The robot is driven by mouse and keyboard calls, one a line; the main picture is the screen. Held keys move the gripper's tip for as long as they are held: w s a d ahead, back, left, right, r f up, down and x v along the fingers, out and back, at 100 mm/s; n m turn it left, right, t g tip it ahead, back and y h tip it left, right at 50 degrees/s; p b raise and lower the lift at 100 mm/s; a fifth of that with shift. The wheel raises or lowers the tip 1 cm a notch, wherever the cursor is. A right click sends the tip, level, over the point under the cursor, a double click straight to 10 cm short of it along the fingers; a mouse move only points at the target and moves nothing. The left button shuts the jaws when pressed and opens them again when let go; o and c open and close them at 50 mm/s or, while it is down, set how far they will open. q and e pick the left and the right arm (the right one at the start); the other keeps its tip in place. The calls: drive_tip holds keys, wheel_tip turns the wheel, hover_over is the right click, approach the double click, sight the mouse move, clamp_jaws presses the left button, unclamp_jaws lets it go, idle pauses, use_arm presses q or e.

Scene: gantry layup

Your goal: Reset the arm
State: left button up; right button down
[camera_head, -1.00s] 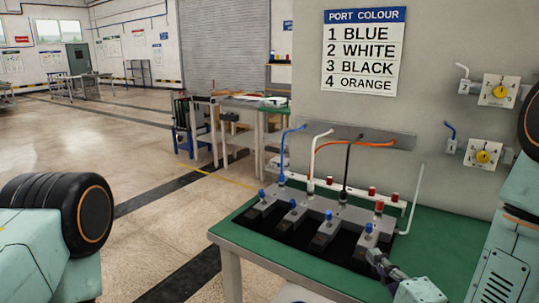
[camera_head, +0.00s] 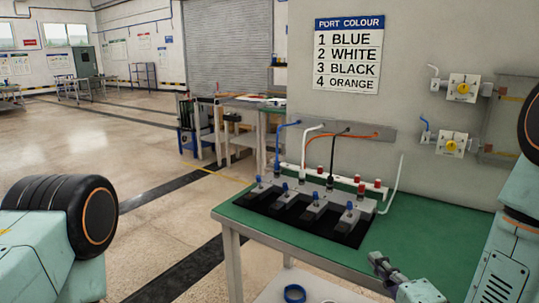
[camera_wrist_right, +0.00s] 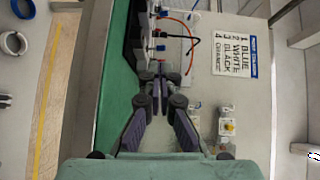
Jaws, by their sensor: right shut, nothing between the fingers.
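My right gripper (camera_head: 378,262) is at the lower right of the head view, in front of the green bench (camera_head: 416,228). It is shut and empty, apart from the valve blocks. In the right wrist view its fingers (camera_wrist_right: 158,74) come together at the tips, with the bench edge and blocks beyond. My left arm shows at the left of the head view, but its gripper is out of the picture.
A row of grey valve blocks with blue knobs (camera_head: 349,207) sits on a black base. Blue, white, black and orange hoses run to the wall strip (camera_head: 375,129). Two yellow-knobbed wall valves (camera_head: 463,88) are at the right. The floor (camera_head: 150,130) at left is open.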

drive_tip(key=s+f+n+g+h, duration=0.1)
drive_tip(key=s+f+n+g, duration=0.3)
drive_tip(key=f, duration=0.3)
drive_tip(key=s+f+n+g+h, duration=0.1)
drive_tip(key=s+f+n+g, duration=0.2)
drive_tip(key=f+n, duration=0.35)
drive_tip(key=s+f+n+g, duration=0.1)
drive_tip(key=s+f+g, duration=0.2)
drive_tip(key=s, duration=0.5)
drive_tip(key=s+d+f+n+g+h, duration=0.1)
drive_tip(key=s+f+n+g, duration=0.1)
drive_tip(key=s+f, duration=0.4)
drive_tip(key=s+f+n+g, duration=0.1)
drive_tip(key=s+f+g, duration=0.4)
drive_tip(key=s, duration=0.5)
drive_tip(key=shift+s+d, duration=0.15)
drive_tip(key=shift+f, duration=0.1)
